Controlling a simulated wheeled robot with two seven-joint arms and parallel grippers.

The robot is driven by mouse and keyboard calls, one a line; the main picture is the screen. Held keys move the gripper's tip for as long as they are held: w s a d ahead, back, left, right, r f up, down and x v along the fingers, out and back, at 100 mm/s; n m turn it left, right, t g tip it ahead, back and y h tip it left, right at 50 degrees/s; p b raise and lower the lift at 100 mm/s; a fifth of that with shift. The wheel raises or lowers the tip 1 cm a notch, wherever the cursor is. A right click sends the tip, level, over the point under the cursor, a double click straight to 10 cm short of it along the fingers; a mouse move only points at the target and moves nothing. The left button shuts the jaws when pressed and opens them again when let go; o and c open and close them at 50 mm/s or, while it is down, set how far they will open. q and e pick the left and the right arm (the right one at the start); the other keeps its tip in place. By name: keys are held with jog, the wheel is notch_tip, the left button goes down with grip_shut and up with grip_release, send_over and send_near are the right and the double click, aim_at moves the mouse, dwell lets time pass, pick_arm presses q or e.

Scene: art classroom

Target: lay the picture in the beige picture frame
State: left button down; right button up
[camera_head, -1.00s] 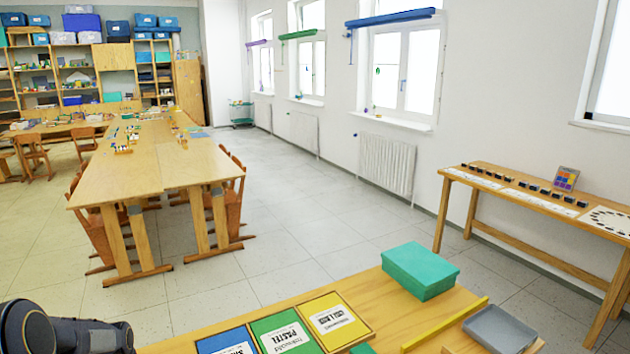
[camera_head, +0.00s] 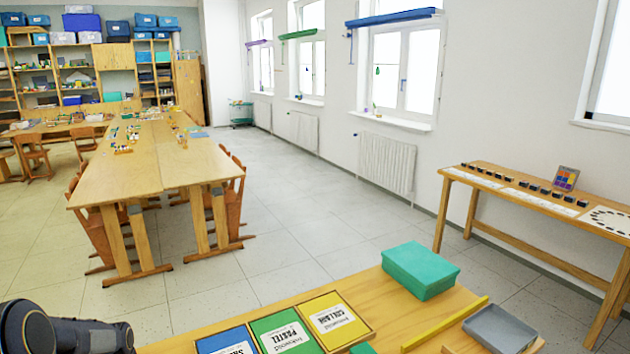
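Neither a beige picture frame nor a loose picture can be made out in the head view. The near wooden table (camera_head: 205,326) shows only its far part, and its front is cut off by the lower edge of the view. A dark link of my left arm is at the lower left corner. Neither of my grippers is in view.
On the near table are blue (camera_head: 226,341), green (camera_head: 285,333) and yellow (camera_head: 338,320) labelled panels, a teal box (camera_head: 420,270), a yellow stick (camera_head: 445,325) and a grey tray (camera_head: 500,329). A side table (camera_head: 540,205) stands by the right wall. Open floor lies beyond.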

pick_arm(q)
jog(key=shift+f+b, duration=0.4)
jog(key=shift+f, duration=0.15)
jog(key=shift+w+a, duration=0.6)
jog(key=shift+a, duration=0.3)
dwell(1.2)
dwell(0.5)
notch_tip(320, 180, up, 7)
jog(key=p, duration=0.4)
dwell(0.4)
